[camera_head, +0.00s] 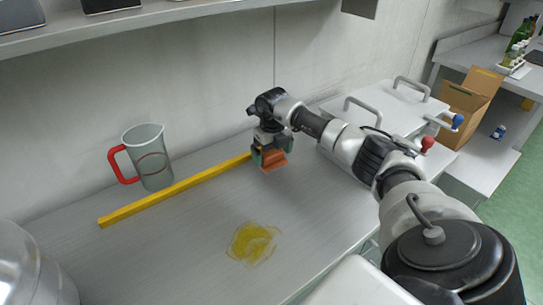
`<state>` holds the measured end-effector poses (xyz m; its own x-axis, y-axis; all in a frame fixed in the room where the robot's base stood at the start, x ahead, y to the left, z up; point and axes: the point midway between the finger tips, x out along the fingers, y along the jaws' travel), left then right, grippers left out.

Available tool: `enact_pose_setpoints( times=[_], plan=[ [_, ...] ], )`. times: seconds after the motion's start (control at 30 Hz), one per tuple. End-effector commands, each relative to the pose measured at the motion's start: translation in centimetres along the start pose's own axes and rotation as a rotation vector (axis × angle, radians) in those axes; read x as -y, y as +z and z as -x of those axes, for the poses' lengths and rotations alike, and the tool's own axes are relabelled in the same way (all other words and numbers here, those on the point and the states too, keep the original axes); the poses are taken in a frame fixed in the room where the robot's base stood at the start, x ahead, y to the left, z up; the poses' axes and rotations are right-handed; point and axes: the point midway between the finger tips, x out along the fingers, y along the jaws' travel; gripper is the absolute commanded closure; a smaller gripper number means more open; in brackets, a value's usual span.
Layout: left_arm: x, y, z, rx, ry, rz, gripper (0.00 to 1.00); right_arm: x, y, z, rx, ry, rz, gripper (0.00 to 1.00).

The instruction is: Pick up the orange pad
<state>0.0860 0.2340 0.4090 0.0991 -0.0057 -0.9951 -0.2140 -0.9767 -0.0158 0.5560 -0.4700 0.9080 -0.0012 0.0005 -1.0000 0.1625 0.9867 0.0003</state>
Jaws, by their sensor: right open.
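The orange pad (272,161) is a small brownish-orange block at the back of the grey counter, by the right end of the yellow bar. My right gripper (271,150) is right above it, pointing down, with its jaws open around or just over the pad's top. Part of the pad is hidden by the fingers. I cannot tell whether the fingers touch it. My left gripper is not in view.
A yellow bar (175,190) lies along the counter (180,250). A clear jug (151,160) with a red handle stands behind it. A yellow smear (253,242) marks the front. A cardboard box (468,108) stands at the right. A shelf (150,17) overhangs the back.

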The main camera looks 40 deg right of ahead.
Motion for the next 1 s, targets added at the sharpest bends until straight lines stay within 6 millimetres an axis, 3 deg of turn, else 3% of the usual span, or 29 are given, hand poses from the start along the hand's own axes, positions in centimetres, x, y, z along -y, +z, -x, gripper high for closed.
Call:
enact_pose_setpoints(
  times=[0.33,0.63,0.87,1.0],
  plan=[
    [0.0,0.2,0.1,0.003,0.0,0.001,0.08,0.0,0.0,-1.0,0.001,0.0,0.0,0.0],
    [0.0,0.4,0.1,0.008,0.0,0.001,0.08,0.0,0.0,-0.9,0.001,0.0,0.0,0.46],
    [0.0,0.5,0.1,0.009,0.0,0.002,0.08,0.0,0.0,-0.8,0.002,0.0,0.0,0.48],
    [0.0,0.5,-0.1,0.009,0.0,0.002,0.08,0.0,0.1,0.3,0.005,0.0,0.0,0.48]
  ],
)
